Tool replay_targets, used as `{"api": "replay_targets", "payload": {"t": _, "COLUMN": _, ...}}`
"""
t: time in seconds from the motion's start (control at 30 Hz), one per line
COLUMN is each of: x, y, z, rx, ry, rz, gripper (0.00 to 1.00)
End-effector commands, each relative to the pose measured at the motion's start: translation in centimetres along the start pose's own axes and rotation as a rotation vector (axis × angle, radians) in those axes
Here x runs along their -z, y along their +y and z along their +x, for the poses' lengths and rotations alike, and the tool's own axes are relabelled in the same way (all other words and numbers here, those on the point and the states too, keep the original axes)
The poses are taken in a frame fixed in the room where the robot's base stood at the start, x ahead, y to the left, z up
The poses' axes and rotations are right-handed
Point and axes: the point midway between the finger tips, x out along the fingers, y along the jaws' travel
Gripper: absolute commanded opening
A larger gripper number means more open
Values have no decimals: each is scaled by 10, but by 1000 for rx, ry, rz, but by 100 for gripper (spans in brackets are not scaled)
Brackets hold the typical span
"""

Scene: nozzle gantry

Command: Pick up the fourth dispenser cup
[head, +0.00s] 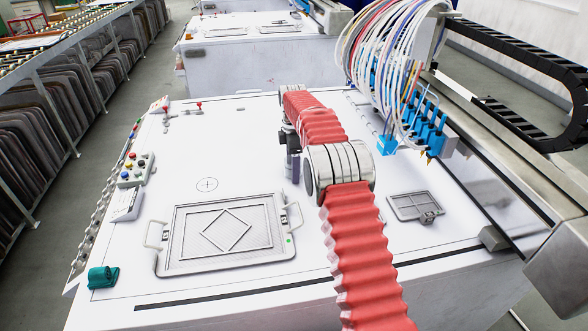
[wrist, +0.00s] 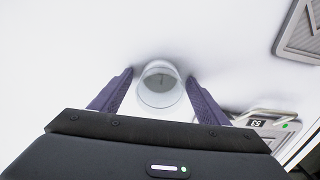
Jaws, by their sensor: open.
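A clear, round dispenser cup (wrist: 160,88) stands on the white table, seen from above in the wrist view. My gripper (wrist: 160,92) is open, with one dark purple finger on each side of the cup. In the head view my gripper (head: 290,168) points down to the white tabletop, mostly behind my red-sleeved arm. The cup is hidden there.
A framed tray (head: 170,245) with handles lies at the front left, and a small grey tray (head: 395,207) lies right of my arm. Blue nozzles (head: 425,130) with hoses hang at the right. A button box (head: 136,170) sits on the left edge. White table is clear around the cup.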

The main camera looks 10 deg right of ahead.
Motion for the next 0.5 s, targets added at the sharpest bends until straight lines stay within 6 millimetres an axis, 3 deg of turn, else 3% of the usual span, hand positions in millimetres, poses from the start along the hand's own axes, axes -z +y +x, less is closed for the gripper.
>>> {"api": "replay_targets", "payload": {"t": 0.27, "x": 0, "y": 0, "z": 0, "rx": 0, "ry": 0, "rz": 0, "gripper": 69}}
{"api": "replay_targets", "payload": {"t": 0.5, "x": -1, "y": 0, "z": 0, "rx": 0, "ry": 0, "rz": 1, "gripper": 54}}
